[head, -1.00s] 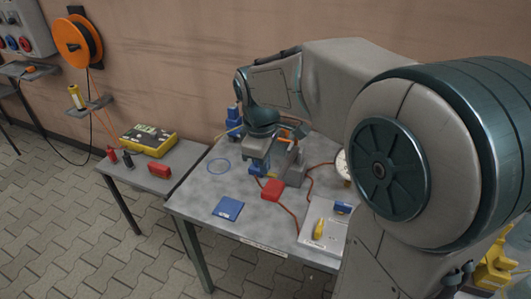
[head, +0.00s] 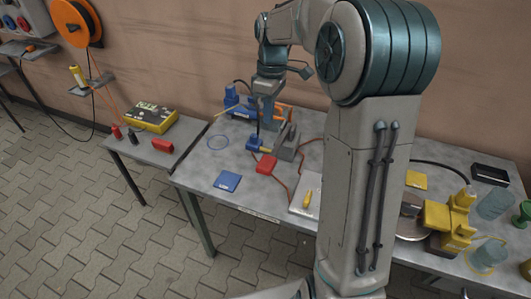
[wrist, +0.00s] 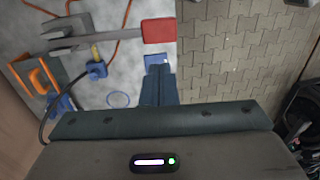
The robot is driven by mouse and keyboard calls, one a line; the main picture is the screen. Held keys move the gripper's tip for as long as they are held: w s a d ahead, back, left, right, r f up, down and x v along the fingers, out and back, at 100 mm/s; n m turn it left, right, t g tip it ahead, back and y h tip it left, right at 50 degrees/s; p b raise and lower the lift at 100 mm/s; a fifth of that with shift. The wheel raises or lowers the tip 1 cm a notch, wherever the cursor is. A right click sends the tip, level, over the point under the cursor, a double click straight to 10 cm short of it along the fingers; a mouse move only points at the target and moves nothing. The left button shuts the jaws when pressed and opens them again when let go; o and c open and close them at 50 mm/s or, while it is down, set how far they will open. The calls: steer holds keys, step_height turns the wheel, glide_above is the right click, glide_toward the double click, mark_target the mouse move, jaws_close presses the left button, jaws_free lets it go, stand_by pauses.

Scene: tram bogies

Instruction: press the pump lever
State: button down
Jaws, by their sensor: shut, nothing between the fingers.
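The pump lever (wrist: 110,39) is a grey bar with a red block (wrist: 158,30) at its end, in the wrist view. It runs out from a grey bracket. In the head view the red block (head: 266,164) sits low over the table beside the grey pump body (head: 286,148). My gripper (head: 267,124) is shut and empty, above the table behind the red block in the head view. In the wrist view its fingers (wrist: 158,72) are together, apart from the red block. Whether the lever is up or down I cannot tell.
A blue square (head: 228,181) lies on the grey table (head: 200,171). A blue unit (head: 238,104) and an orange part (head: 270,112) stand near the back edge. Red hoses run across the table. Yellow parts (head: 448,218) stand at the right.

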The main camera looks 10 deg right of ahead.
mark_target(266, 162)
steer(key=f, duration=0.4)
steer(key=s+f+p, duration=0.1)
steer(key=f, duration=0.4)
steer(key=a+f+p, duration=0.1)
steer(key=f, duration=0.3)
steer(key=shift+s+f, duration=0.3)
steer(key=shift+f, duration=0.1)
